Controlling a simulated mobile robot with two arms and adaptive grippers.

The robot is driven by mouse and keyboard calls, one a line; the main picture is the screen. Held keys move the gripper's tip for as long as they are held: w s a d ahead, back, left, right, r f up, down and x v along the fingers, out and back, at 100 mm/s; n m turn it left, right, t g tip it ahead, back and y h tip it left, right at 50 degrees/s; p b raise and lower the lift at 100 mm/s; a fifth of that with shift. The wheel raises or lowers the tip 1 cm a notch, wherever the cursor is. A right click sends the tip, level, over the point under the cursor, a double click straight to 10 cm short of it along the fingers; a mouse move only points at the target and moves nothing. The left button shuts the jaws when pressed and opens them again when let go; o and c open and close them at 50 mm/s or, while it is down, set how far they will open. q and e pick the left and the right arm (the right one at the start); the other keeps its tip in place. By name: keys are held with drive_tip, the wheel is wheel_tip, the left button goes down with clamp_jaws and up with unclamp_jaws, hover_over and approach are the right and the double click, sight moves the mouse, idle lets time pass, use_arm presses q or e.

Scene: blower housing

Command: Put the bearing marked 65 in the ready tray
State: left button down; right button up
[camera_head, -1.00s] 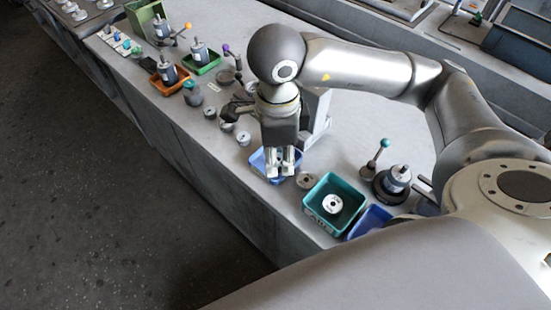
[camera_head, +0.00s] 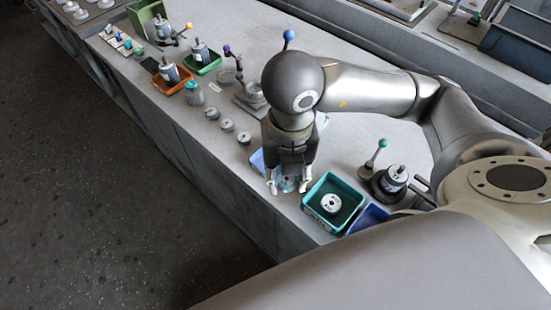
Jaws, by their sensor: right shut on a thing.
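My right gripper (camera_head: 287,188) points down at the front edge of the bench, just left of the teal tray (camera_head: 348,183). Its fingers are shut on a small metal bearing (camera_head: 287,184), mostly hidden between them. A silver ring-shaped bearing (camera_head: 331,203) lies inside the teal tray. A blue tray (camera_head: 256,160) is partly hidden behind the gripper. Several more small bearings, one of them here (camera_head: 243,138), stand in a row along the front edge to the left. I cannot read the number on any bearing, nor tell which tray is the ready tray. My left gripper is not in view.
A fixture with a teal-knobbed lever (camera_head: 382,143) and a motor-like part (camera_head: 397,175) stand right of the teal tray. A darker blue tray (camera_head: 368,219) sits beside it. Orange (camera_head: 158,84) and green (camera_head: 207,68) trays stand far left. The bench's middle is mostly clear.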

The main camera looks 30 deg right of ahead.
drive_tip(key=shift+s+m, duration=0.3)
drive_tip(key=shift+m, duration=0.9)
drive_tip(key=shift+w, duration=0.1)
drive_tip(key=w+d+f, duration=0.1)
drive_tip(key=w+f, duration=0.2)
drive_tip(key=w, duration=0.1)
drive_tip(key=w+d+f, duration=0.1)
drive_tip(key=w+f, duration=0.1)
drive_tip(key=w, duration=0.2)
drive_tip(key=w+d+f+p, duration=0.1)
drive_tip(key=w+d+f, duration=0.1)
drive_tip(key=w+f, duration=0.1)
drive_tip(key=shift+w+d+f, duration=0.1)
drive_tip(key=shift+w+f, duration=0.2)
drive_tip(key=shift+w, duration=0.25)
drive_tip(key=shift+w+d+f, duration=0.15)
drive_tip(key=shift+w+f, duration=0.2)
drive_tip(key=shift+f, duration=0.15)
wheel_tip(320, 180, down, 3)
drive_tip(key=shift+f+p, duration=0.15)
drive_tip(key=shift+p, duration=0.65)
drive_tip(key=shift+f, duration=0.1)
